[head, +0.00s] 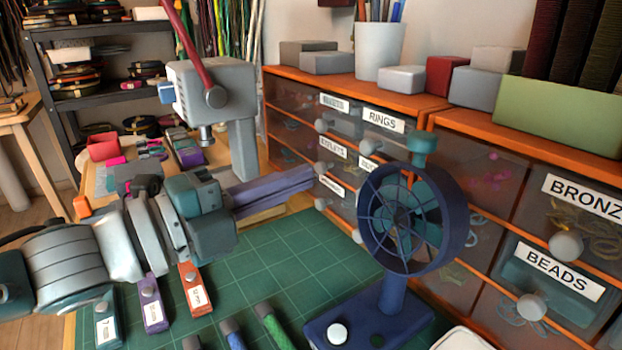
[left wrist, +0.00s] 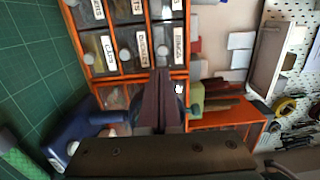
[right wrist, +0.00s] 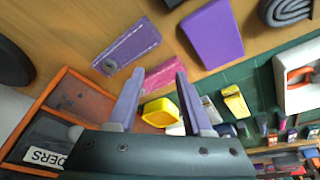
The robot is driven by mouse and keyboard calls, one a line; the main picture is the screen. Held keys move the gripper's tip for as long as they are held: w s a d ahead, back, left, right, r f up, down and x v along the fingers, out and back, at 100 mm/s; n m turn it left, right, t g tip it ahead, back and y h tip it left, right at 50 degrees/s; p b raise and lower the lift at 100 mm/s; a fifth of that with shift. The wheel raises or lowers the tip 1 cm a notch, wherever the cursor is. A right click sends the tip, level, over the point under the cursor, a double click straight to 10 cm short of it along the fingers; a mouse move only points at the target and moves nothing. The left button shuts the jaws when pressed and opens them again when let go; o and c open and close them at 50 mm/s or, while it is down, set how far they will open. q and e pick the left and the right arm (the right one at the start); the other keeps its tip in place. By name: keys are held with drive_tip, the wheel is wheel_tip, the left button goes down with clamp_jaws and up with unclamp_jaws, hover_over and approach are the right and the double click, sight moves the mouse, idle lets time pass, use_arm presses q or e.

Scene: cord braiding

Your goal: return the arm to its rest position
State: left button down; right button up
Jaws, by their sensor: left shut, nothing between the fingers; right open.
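My left arm comes in from the left of the head view. Its gripper (head: 308,180) has purple fingers pressed together with nothing between them. It points right, above the green cutting mat (head: 255,262), towards the labelled drawers and to the left of the dark blue fan (head: 410,220). In the left wrist view the left gripper (left wrist: 162,74) shows the closed fingers in front of the drawers. My right gripper (right wrist: 155,80) shows only in the right wrist view. Its fingers are spread wide and empty, with a yellow item (right wrist: 160,113) seen beyond and between them.
Orange-framed drawers (head: 440,128) line the back right. A grey press (head: 215,90) with a red lever stands behind my left arm. Labelled tagged strips (head: 195,290) and green and blue cords lie at the mat's front. The mat's middle is clear.

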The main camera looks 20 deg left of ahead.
drive_tip(key=shift+w+d+r, duration=0.15)
drive_tip(key=shift+w+r, duration=0.3)
drive_tip(key=shift+w, duration=0.15)
use_arm(q)
drive_tip(key=s+a+r+n+g+y+p, duration=0.2)
drive_tip(key=s+r+n+g+y+p, duration=0.5)
drive_tip(key=s+n+p, duration=0.55)
drive_tip(key=s+a+r+n+g+y+p, duration=0.25)
drive_tip(key=s+r+n+g+p, duration=0.25)
drive_tip(key=s+r+n+p, duration=0.55)
drive_tip(key=w+d+r+p+v, duration=0.1)
drive_tip(key=w+p+v, duration=0.2)
drive_tip(key=p+v, duration=1.3)
drive_tip(key=w+d+r+p+v, duration=0.1)
drive_tip(key=w+p+v, duration=0.3)
drive_tip(key=p+v, duration=1.3)
drive_tip(key=p, duration=0.5)
drive_tip(key=shift+d+t, duration=0.3)
drive_tip(key=shift+d, duration=0.05)
use_arm(e)
wheel_tip(320, 180, up, 61)
use_arm(q)
drive_tip(key=shift+s+r+y, duration=0.1)
drive_tip(key=shift+r+y, duration=0.05)
drive_tip(key=shift+y, duration=0.1)
use_arm(e)
drive_tip(key=shift+r, duration=0.1)
